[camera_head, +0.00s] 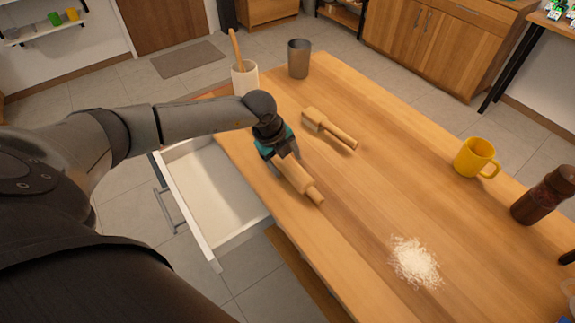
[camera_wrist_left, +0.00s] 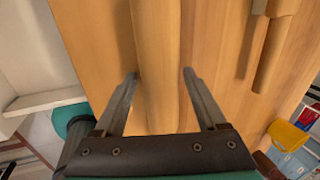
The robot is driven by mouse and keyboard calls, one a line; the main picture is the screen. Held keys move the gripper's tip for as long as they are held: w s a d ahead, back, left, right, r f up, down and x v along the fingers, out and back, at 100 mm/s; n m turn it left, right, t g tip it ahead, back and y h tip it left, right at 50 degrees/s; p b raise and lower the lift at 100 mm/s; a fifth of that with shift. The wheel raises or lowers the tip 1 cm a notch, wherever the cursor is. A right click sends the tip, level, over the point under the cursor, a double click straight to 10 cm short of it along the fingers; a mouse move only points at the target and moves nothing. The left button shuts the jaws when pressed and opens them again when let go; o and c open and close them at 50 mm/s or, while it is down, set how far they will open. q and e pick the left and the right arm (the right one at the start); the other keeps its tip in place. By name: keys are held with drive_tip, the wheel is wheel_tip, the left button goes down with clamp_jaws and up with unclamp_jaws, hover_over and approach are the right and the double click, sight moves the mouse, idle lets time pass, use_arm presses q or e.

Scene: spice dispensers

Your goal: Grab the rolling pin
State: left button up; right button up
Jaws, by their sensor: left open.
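The wooden rolling pin (camera_head: 300,181) lies on the table near its left edge, beside the open drawer. My left gripper (camera_head: 282,163) is above the rolling pin with its jaws open. In the left wrist view, the rolling pin (camera_wrist_left: 156,50) runs between the two spread fingers (camera_wrist_left: 159,76), with a gap on each side. The far part of the pin is hidden by the gripper in the head view. My right gripper is not in view.
A utensil crock (camera_head: 244,78) and a metal cup (camera_head: 299,58) stand at the back. A yellow mug (camera_head: 474,158), a pepper mill (camera_head: 541,196) and white powder (camera_head: 415,262) are rightward. The drawer (camera_head: 214,200) stands open.

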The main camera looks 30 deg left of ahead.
use_arm(q)
clamp_jaws()
idle(0.5)
drive_tip(key=shift+r, duration=0.15)
